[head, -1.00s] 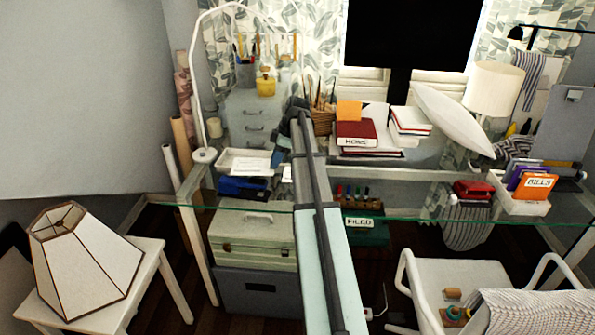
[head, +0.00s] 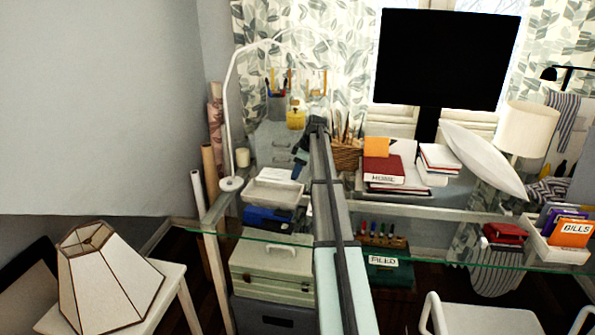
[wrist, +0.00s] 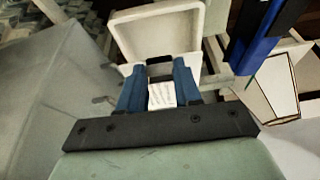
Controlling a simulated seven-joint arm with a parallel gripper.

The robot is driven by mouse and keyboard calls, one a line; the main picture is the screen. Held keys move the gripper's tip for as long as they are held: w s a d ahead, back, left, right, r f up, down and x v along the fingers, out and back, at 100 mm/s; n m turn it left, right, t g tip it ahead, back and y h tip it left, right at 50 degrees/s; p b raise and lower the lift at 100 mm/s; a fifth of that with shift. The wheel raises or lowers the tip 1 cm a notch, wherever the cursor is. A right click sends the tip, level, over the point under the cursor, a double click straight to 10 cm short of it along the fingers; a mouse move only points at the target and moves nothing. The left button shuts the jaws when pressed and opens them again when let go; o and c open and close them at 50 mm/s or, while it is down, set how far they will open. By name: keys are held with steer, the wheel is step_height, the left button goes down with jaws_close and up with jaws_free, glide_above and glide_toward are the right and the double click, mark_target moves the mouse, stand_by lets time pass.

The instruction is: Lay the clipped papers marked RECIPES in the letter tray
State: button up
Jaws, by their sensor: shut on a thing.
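My gripper (head: 300,166) is above the left part of the glass desk, just right of the white letter tray (head: 250,193). In the wrist view, the blue fingers of my gripper (wrist: 160,68) are closed on a small white stack of papers (wrist: 162,95) with faint writing and a black clip-like piece at its far end. No RECIPES mark is readable. The letter tray (wrist: 197,22) lies beyond the fingertips in the wrist view. In the head view a pale sheet-like shape shows in the tray; I cannot tell what it is. The held papers are mostly hidden there.
A blue object (head: 268,219) lies in front of the tray, and a white lamp pole (head: 230,140) stands at its left. A pencil cup (head: 277,105) and yellow bottle (head: 296,117) are behind. The HOME book (head: 383,172) and BILLS holder (head: 555,251) are to the right.

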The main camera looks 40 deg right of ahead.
steer(key=shift+f, duration=3.7)
steer(key=o, duration=1.1)
steer(key=v, duration=1.3)
steer(key=shift+s+d+r, duration=0.1)
steer(key=shift+s+r, duration=0.05)
steer(key=shift+r, duration=0.25)
